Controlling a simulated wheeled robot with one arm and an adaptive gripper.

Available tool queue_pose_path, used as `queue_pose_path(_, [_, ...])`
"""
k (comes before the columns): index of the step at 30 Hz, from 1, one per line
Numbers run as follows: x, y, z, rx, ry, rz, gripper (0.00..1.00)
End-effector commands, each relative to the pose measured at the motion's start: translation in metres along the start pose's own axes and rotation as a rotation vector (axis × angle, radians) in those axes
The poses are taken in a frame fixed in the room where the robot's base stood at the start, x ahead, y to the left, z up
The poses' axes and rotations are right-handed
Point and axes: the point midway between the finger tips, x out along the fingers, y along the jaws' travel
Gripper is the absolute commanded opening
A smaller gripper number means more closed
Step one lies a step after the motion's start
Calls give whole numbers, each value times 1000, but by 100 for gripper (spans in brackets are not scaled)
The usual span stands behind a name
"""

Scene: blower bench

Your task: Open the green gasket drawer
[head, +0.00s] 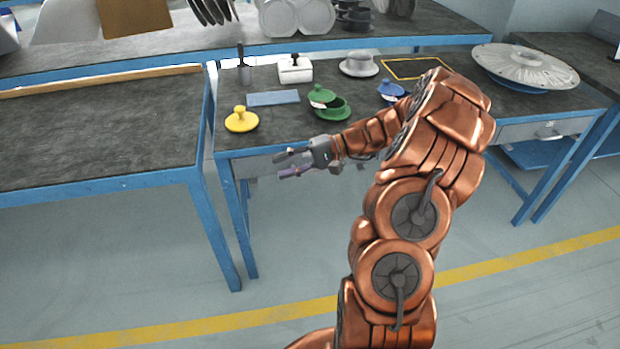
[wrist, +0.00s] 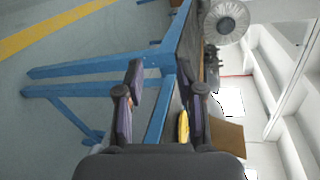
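No drawer front marked green shows in either view. A grey drawer front (head: 520,132) with a pale handle sits under the right end of the bench, apparently shut. Another grey front (head: 246,168) shows under the left end, partly hidden behind my gripper (head: 280,165). My gripper is level with the bench's front edge, on the near side, pointing left. In the wrist view my gripper (wrist: 160,108) has its two fingers well apart with nothing between them but the blue bench frame beyond. A green dish (head: 333,108) with a green lid (head: 321,96) tilted against it stands on the bench.
A second table (head: 100,135) stands left. The floor in front is clear.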

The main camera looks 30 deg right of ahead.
Motion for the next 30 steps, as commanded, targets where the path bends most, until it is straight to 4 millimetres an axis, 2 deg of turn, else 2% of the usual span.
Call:
queue_pose_path(1, [-13, 22, -17, 14, 45, -38, 37])
queue_pose_path(6, [-62, 73, -60, 25, 194, -143, 37])
queue_pose_path(12, [-104, 117, -85, 31, 317, -215, 37])
queue_pose_path(15, [-115, 128, -90, 31, 350, -230, 37])
queue_pose_path(18, [-120, 132, -93, 29, 366, -237, 37])
queue_pose_path(22, [-115, 132, -96, 29, 369, -239, 37])
queue_pose_path(30, [-79, 123, -109, 31, 365, -241, 37])
